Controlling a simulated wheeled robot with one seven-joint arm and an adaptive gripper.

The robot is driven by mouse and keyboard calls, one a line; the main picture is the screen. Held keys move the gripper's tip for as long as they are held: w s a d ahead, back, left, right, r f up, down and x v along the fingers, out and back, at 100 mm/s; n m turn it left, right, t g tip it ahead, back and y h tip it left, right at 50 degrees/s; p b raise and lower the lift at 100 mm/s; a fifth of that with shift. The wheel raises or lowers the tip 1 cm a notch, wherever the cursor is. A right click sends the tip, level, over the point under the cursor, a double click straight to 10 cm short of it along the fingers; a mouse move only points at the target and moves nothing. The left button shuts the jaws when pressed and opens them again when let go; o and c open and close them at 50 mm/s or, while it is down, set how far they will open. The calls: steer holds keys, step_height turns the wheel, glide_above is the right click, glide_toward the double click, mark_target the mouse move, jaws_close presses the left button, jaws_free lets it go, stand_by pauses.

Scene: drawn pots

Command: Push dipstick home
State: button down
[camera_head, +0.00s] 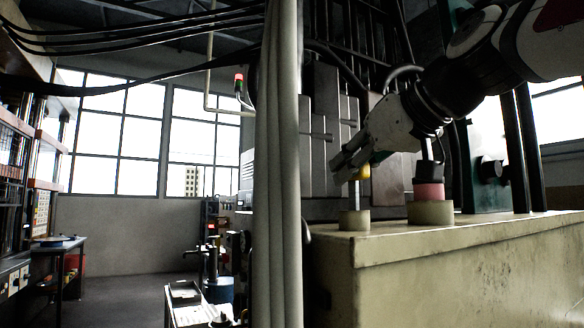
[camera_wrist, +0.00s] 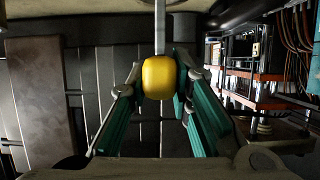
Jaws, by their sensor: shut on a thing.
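The dipstick has a yellow knob (camera_wrist: 158,77) on a thin metal rod (camera_wrist: 160,25). In the wrist view the knob sits between the two fingers of my gripper (camera_wrist: 158,82), which are shut on it. In the head view my gripper (camera_head: 355,165) is above the machine's top, and a little of the yellow knob (camera_head: 364,172) shows beside the fingers. The rod (camera_head: 354,194) runs down, upright, into a short round collar (camera_head: 354,220). A length of rod shows between the knob and the collar.
Right of the collar, a wider round fitting (camera_head: 431,212) holds a pink and black plug (camera_head: 429,190), close under my wrist. The pale machine housing (camera_head: 470,265) has a flat top. A thick grey vertical pipe (camera_head: 277,170) stands left of it. Dark columns and panels stand behind.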

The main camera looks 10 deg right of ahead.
steer(key=shift+f, duration=0.35)
steer(key=c, duration=1.4)
jaws_free()
steer(key=shift+c, duration=0.2)
steer(key=v, duration=1.2)
steer(key=shift+c, duration=0.6)
